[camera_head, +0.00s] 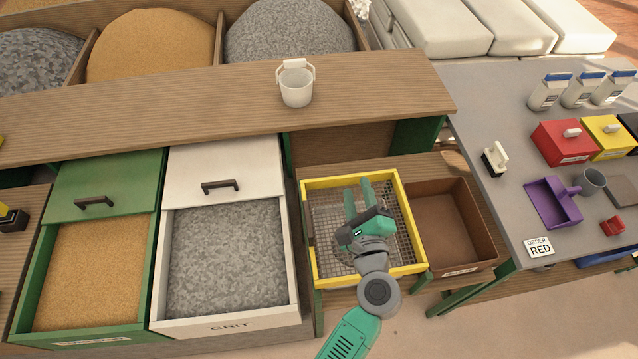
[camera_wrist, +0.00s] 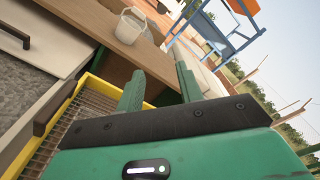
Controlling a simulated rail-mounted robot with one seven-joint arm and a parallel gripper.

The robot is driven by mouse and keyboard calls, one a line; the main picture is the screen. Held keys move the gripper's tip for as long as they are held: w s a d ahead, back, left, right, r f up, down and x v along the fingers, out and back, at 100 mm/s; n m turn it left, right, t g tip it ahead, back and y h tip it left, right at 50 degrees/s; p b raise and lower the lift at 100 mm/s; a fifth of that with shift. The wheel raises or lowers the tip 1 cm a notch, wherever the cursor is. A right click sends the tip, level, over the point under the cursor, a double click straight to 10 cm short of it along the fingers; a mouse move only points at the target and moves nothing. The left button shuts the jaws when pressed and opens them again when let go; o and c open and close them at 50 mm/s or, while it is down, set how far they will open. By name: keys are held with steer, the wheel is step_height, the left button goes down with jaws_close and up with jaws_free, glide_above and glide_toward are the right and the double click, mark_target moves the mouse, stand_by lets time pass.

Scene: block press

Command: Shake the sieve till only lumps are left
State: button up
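The sieve (camera_head: 412,228) is a square yellow frame with a wire mesh bottom, in the middle right of the head view. It sits level beside the brown box. Grey mesh shows through; my arm hides part of it, and I cannot make out any lumps. My gripper (camera_head: 357,187) is over the sieve, its two green fingers apart with nothing visible between them. In the wrist view the fingers (camera_wrist: 158,80) are also apart, and the yellow frame (camera_wrist: 93,88) and mesh show at lower left, outside the fingers.
A grit drawer (camera_head: 228,255) and a sand drawer (camera_head: 92,270) stand open to the left. A brown empty box (camera_head: 445,222) adjoins the sieve's right side. A white bucket (camera_head: 296,85) stands on the shelf behind.

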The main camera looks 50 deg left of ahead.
steer(key=s+a+f+m+p, duration=0.1)
steer(key=s+f+m+p, duration=0.3)
steer(key=s+f+m, duration=0.7)
steer(key=w+a+m+b, duration=0.1)
steer(key=w+a, duration=0.5)
steer(key=w, duration=0.1)
steer(key=shift+w+a+r, duration=0.15)
steer(key=shift+a+r, duration=0.2)
steer(key=shift+a, duration=0.05)
jaws_close()
jaws_free()
